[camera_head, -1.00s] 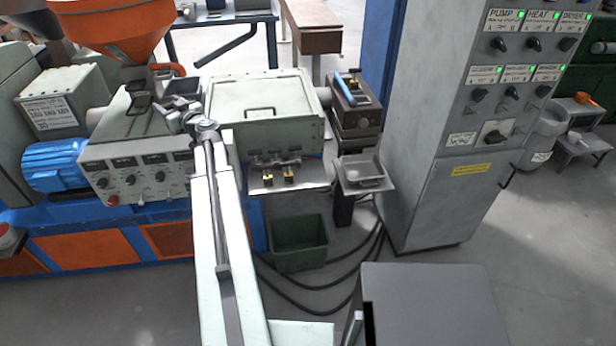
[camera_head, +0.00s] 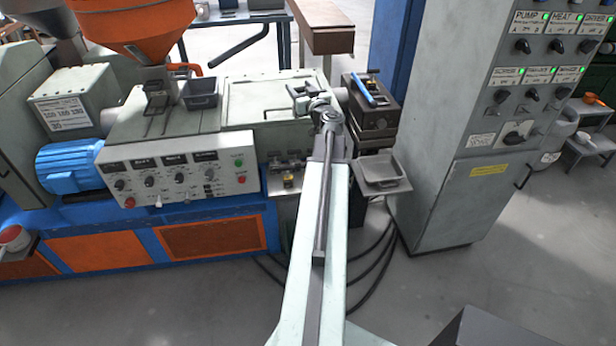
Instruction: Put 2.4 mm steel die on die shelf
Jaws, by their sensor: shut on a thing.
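My gripper (camera_head: 308,96) is in front of the pale green machine housing, near its right end. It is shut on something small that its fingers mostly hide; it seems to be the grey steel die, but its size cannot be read. A small metal shelf (camera_head: 281,210), which may be the die shelf, juts from the machine front below and left of my gripper. A brass die (camera_head: 288,181) and a grey fitting show on it; my arm covers its right part. My gripper is apart from the shelf.
A grey tray (camera_head: 381,170) stands right of my arm. A blue-handled tool (camera_head: 364,88) lies on the block behind. A tall cabinet (camera_head: 475,150) bounds the right; cables lie on the floor.

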